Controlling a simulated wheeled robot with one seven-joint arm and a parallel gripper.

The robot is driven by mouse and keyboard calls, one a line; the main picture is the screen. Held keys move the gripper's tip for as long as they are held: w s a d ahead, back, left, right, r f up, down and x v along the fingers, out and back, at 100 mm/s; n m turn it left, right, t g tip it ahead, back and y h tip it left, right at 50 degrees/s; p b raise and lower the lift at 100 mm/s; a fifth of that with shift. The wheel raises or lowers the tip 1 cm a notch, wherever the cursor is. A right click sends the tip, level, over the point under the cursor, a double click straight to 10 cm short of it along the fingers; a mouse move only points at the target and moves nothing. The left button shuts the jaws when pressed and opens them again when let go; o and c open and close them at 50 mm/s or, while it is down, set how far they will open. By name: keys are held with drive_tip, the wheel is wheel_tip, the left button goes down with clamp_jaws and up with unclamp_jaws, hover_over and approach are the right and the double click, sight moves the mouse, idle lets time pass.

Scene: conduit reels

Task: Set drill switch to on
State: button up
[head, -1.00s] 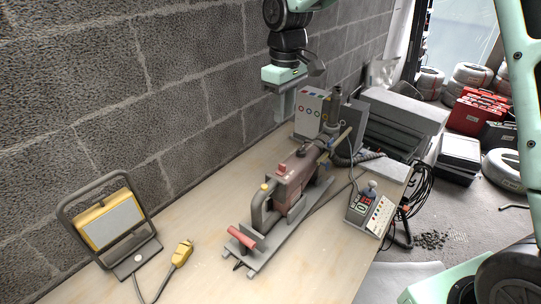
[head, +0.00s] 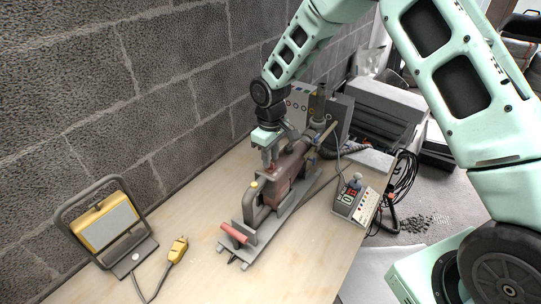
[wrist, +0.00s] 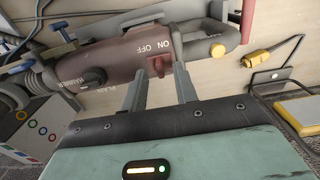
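The drill (head: 285,175) is a dull red tool with a grey handle, lying on a grey stand on the workbench. Its small red switch (wrist: 158,64) sits beside the ON and OFF lettering in the wrist view; I cannot tell which setting it is in. My gripper (head: 268,160) points down just above the drill body in the head view. In the wrist view my gripper (wrist: 160,73) is open, with one finger on each side of the switch. I cannot tell whether either finger touches it.
A control box with a knob and buttons (head: 354,203) stands right of the drill. A grey panel box (head: 299,104) stands behind. A yellow work light (head: 107,224) and a yellow plug (head: 178,246) are at left. The bench front (head: 290,262) is clear.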

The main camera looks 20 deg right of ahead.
sight(267, 173)
drive_tip(key=shift+f, duration=0.85)
drive_tip(key=shift+c, duration=0.3)
clamp_jaws()
drive_tip(key=shift+s+a+f+b, duration=0.1)
drive_tip(key=shift+s+a+b, duration=0.25)
drive_tip(key=shift+a, duration=0.2)
drive_tip(key=shift+s+a, duration=0.25)
drive_tip(key=shift+a, duration=0.05)
drive_tip(key=shift+o, duration=0.3)
unclamp_jaws()
drive_tip(key=shift+r, duration=0.25)
wheel_tip(267, 173, up, 17)
drive_tip(key=b, duration=0.4)
drive_tip(key=shift+b, duration=0.3)
drive_tip(key=shift+r, duration=0.1)
